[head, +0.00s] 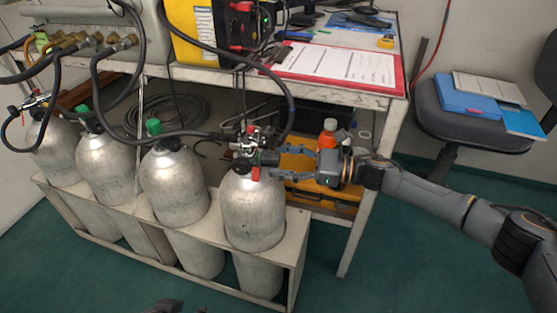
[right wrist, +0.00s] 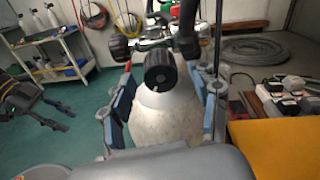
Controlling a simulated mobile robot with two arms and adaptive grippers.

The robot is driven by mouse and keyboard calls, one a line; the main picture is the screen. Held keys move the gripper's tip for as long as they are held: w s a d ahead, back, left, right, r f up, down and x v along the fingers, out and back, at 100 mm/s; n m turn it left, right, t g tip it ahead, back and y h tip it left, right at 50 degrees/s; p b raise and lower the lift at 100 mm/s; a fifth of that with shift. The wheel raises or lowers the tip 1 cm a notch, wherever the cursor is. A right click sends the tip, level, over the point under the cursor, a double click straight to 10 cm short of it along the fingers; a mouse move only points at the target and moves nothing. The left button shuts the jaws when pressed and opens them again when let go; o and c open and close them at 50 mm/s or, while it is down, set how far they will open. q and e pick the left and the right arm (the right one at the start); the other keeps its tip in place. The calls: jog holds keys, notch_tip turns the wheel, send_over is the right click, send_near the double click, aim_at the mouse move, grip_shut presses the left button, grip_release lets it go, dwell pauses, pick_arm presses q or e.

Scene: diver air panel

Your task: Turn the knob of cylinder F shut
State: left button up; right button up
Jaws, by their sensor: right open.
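Several silver cylinders stand in a row in a rack; no letter is readable on them. The rightmost cylinder (head: 255,208) has a valve with a red part on top, and my right gripper (head: 283,165) is at that valve from the right. In the right wrist view, a black round knob (right wrist: 159,70) faces the camera in front of this cylinder (right wrist: 165,120). My right gripper's open fingers (right wrist: 165,95) stand on either side of the knob, apart from it. My left gripper (head: 170,306) barely shows at the bottom edge; it also shows in the right wrist view (right wrist: 55,112).
The pale rack (head: 290,250) holds the cylinders. Black hoses run from several valves up to the bench (head: 340,88). An orange bottle (head: 327,135) and a yellow case (head: 300,160) are behind my right gripper. Green floor in front of the rack is clear.

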pick_arm(q)
jog(key=shift+w+d+r, duration=0.15)
jog(key=shift+w, duration=0.15)
pick_arm(e)
jog(key=shift+w+a, duration=0.1)
jog(key=shift+a, duration=0.45)
jog(key=c, duration=1.2)
pick_arm(q)
jog(key=shift+s, duration=0.15)
